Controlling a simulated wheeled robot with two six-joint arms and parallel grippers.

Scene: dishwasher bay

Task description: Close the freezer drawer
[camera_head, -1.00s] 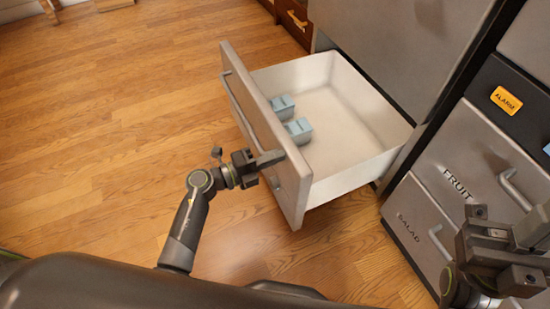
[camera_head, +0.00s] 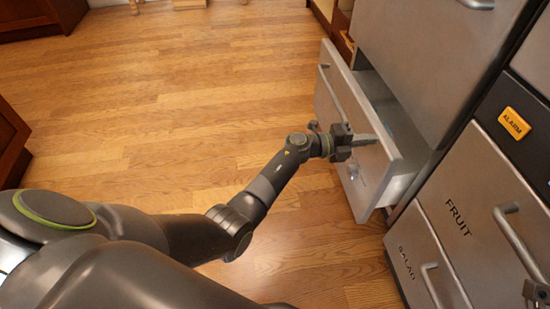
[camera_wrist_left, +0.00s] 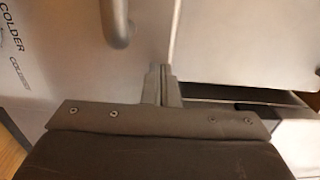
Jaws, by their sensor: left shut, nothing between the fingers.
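The drawer's bar handle (camera_wrist_left: 116,24) shows there too. Only a scrap of my right gripper (camera_head: 537,292) shows at the right edge.
The grey cabinet door (camera_head: 425,60) stands above the drawer. The FRUIT drawer (camera_head: 470,200) and SALAD drawer (camera_head: 415,262), with bar handles, are to the right, below an orange ALARM label (camera_head: 514,123). The wooden floor (camera_head: 180,110) left of the drawer is clear.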

